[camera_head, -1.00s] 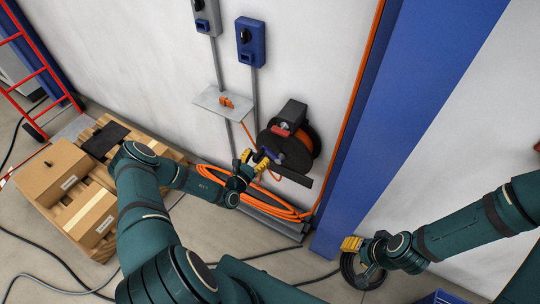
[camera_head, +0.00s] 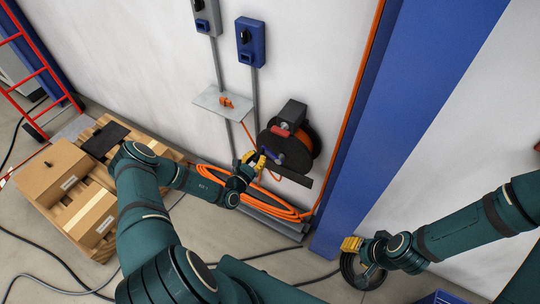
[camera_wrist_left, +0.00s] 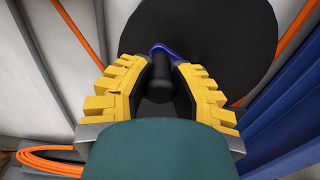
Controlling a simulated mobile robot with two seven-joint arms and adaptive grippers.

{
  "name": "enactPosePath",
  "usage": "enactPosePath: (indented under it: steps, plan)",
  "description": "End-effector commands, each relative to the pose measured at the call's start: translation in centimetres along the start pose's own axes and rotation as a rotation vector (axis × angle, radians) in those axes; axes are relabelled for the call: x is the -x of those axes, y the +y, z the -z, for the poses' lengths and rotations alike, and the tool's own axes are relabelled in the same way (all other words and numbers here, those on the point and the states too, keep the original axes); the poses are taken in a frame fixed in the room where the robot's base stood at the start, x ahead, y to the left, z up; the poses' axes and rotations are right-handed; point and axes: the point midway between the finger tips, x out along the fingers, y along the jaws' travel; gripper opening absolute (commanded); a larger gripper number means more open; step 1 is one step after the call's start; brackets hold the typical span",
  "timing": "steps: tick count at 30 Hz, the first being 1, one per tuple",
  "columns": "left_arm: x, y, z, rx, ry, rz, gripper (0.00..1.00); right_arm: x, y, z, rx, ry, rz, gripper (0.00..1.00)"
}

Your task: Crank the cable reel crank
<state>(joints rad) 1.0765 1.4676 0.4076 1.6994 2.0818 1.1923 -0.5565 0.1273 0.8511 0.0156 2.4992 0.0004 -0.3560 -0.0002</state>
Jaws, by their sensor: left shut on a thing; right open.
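The cable reel (camera_head: 303,146) is a black drum on the wall with orange cable and a dark bracket above it. In the left wrist view its black disc (camera_wrist_left: 230,50) fills the upper part. The crank (camera_wrist_left: 160,47) shows as a blue arm with a black handle (camera_wrist_left: 160,75). My left gripper (camera_head: 260,162), with yellow fingers, is at the reel's lower left. In the left wrist view its fingers (camera_wrist_left: 160,90) stand on both sides of the handle, shut on it. My right gripper (camera_head: 352,246) is open and empty, low and right of the blue column, far from the reel.
Orange cable coils (camera_head: 255,207) lie below the reel. A small grey shelf (camera_head: 208,98) and a blue switch box (camera_head: 250,42) are on the wall to the left. A blue column (camera_head: 385,130) stands to the right. Cardboard boxes (camera_head: 55,172) sit on a pallet at left.

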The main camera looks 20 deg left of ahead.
Motion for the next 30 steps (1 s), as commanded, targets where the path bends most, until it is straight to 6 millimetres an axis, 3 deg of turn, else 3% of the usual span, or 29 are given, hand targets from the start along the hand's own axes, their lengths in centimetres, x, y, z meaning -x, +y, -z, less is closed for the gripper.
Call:
enactPosePath:
  steps: [10,20,30]
  plan:
    - [0.0,0.1,0.3,0.0,0.001,0.0,0.0,-0.2,0.1,0.0,0.0,0.0,0.0,0.47]
    - [0.0,0.8,2.5,0.001,0.002,0.0,0.0,-1.6,0.6,-0.2,0.0,0.0,0.0,0.47]
    - [0.0,0.8,2.5,0.001,0.001,0.001,0.0,-1.6,0.6,-0.2,0.0,0.0,0.0,0.47]
